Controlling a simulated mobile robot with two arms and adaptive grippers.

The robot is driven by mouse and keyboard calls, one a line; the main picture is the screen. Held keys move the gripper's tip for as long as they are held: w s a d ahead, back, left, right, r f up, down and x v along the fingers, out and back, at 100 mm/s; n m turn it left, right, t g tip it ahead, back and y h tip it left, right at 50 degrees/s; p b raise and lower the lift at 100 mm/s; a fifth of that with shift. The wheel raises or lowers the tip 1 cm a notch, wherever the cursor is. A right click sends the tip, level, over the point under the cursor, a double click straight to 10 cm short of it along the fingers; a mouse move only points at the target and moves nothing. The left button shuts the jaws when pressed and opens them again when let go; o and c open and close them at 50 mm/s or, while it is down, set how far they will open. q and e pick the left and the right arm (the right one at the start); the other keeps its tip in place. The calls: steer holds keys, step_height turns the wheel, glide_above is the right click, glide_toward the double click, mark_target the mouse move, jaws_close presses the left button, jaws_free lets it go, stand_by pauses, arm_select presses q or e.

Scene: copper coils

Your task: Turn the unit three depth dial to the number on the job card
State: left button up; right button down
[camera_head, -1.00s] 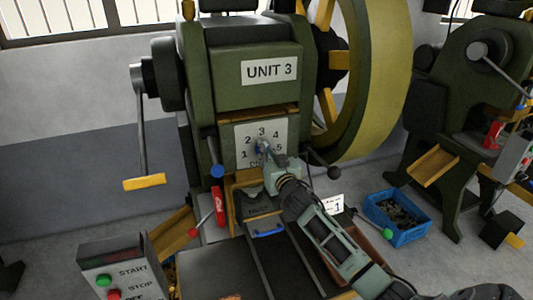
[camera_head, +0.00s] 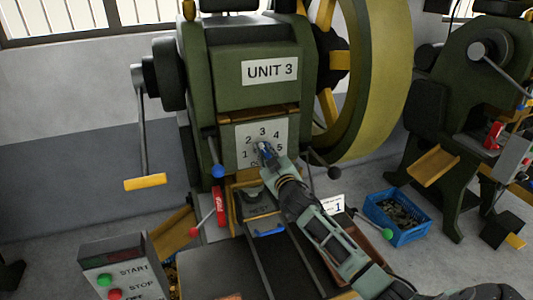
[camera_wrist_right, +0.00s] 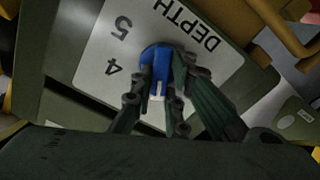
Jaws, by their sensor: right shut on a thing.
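The depth dial's blue knob (camera_head: 264,149) is in the middle of a white number plate (camera_head: 243,134) on the green unit three machine (camera_head: 270,45). My right gripper (camera_head: 268,155) is at the knob. In the wrist view its fingers (camera_wrist_right: 160,85) are shut on the blue knob (camera_wrist_right: 153,54). A white mark on the knob points down in that picture; the number it faces is hidden. The 4, the 5 and the word DEPTH show on the plate (camera_wrist_right: 98,88) there. The job card (camera_head: 332,204) reads 1. My left gripper is not in view.
A lever with a blue ball (camera_head: 217,171) is left of the plate, and a black ball lever (camera_head: 334,172) is right. A START/STOP box (camera_head: 120,270) stands at front left. A blue crate (camera_head: 398,218) sits on the floor at right.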

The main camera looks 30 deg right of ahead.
steer(key=n, duration=0.3)
steer(key=shift+a+f+n, duration=0.1)
steer(key=shift+n, duration=0.3)
steer(key=n, duration=0.3)
steer(key=shift+f+n, duration=0.1)
steer(key=shift+n, duration=0.2)
steer(key=n, duration=0.6)
steer(key=shift+a+f+n+p, duration=0.1)
steer(key=shift+f+n+p, duration=0.15)
steer(key=shift+n+p, duration=0.15)
steer(key=c, duration=1.7)
jaws_free()
steer(key=v, duration=1.2)
